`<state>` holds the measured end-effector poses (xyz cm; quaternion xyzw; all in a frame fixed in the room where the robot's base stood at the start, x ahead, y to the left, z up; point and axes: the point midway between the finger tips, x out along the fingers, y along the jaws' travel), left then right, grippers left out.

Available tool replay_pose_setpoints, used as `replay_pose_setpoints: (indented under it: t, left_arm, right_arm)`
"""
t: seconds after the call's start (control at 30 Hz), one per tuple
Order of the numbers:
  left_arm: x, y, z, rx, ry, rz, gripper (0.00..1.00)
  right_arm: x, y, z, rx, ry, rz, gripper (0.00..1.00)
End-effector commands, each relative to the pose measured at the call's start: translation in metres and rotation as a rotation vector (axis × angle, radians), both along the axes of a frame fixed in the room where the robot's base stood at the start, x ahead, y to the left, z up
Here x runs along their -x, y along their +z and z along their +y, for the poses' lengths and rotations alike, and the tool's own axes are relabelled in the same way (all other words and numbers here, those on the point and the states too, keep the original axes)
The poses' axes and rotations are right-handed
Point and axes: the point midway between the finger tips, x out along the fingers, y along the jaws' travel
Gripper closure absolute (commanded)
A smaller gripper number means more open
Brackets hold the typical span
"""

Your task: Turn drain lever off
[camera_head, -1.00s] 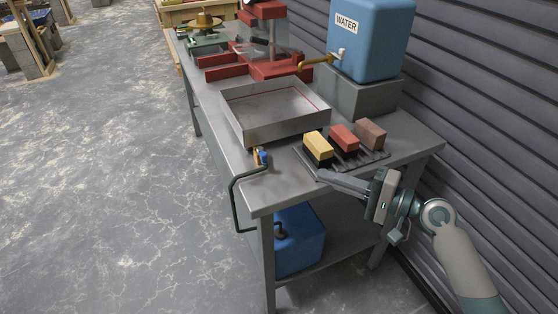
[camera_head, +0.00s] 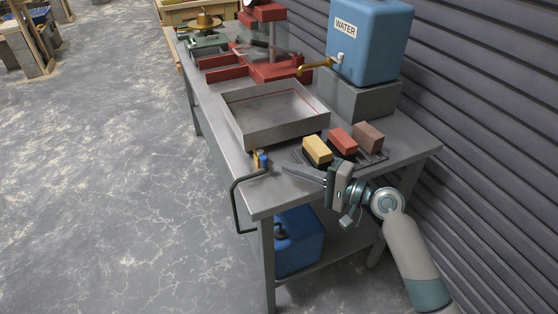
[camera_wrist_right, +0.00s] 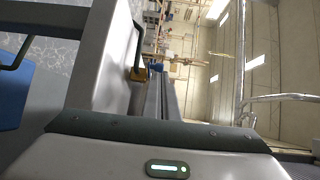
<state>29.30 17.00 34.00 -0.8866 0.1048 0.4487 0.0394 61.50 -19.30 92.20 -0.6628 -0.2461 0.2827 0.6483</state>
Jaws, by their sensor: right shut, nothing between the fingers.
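The drain lever (camera_head: 263,160) is a small blue handle on a brass valve at the front corner of the grey metal tub (camera_head: 273,137). The lever also shows in the right wrist view (camera_wrist_right: 157,68), just beyond the fingers. A dark green drain pipe (camera_head: 235,200) runs from the valve over the bench edge and bends down. My right gripper (camera_head: 288,167) is shut and empty. Its fingers point left toward the lever, with a small gap visible between tips and lever. The lever's exact angle is too small to tell. My left gripper is out of view.
Yellow, red and brown blocks (camera_head: 341,141) stand on a dark rack just behind my right fingers. A blue water tank (camera_head: 372,45) with a brass tap is on a grey block at the back right. A blue container (camera_head: 299,242) is on the lower shelf.

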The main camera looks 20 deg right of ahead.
Motion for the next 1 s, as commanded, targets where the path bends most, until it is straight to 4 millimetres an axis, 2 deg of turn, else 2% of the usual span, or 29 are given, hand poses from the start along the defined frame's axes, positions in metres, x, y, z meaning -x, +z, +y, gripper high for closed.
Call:
replay_pose_setpoints:
  t: [0.17,0.3,1.0]
  left_arm:
    - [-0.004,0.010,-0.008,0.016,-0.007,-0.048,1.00]
    - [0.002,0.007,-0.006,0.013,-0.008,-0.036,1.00]
    - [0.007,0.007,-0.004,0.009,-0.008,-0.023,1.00]
  right_arm:
    - [-0.019,0.001,0.019,-0.002,0.001,0.001,1.00]
    - [-0.028,-0.001,0.027,0.000,0.000,0.001,1.00]
    - [-0.031,-0.002,0.032,0.000,-0.011,0.002,1.00]
